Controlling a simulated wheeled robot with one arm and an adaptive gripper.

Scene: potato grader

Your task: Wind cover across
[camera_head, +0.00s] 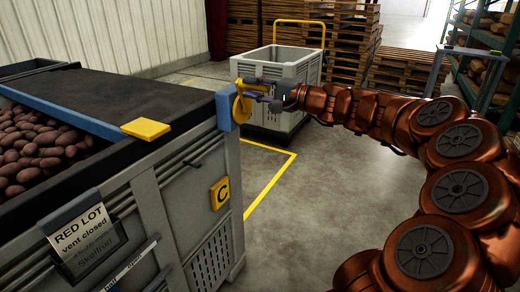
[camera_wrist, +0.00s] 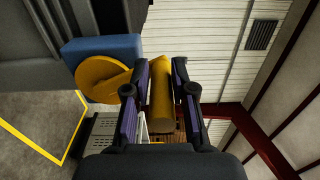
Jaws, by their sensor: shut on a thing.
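In the head view, a grey crate (camera_head: 163,205) holds red potatoes (camera_head: 38,150). A dark cover (camera_head: 100,97) lies over the back part of its top, with a blue bar (camera_head: 60,115) along its edge; potatoes show in front of the bar. A yellow block (camera_head: 146,129) sits on the crate's rim by the bar's right end. A blue housing (camera_head: 226,110) at the crate's right corner carries a yellow crank (camera_head: 239,108). My gripper (camera_head: 264,91) is shut on the crank's handle, a yellow rod between both fingers in the wrist view (camera_wrist: 161,98).
A card (camera_head: 86,238) reading "RED LOT vent closed" hangs on the crate front. A yellow "C" plate (camera_head: 219,193) is on its side. A grey bin (camera_head: 289,72) stands behind my gripper, with pallets (camera_head: 410,68) beyond.

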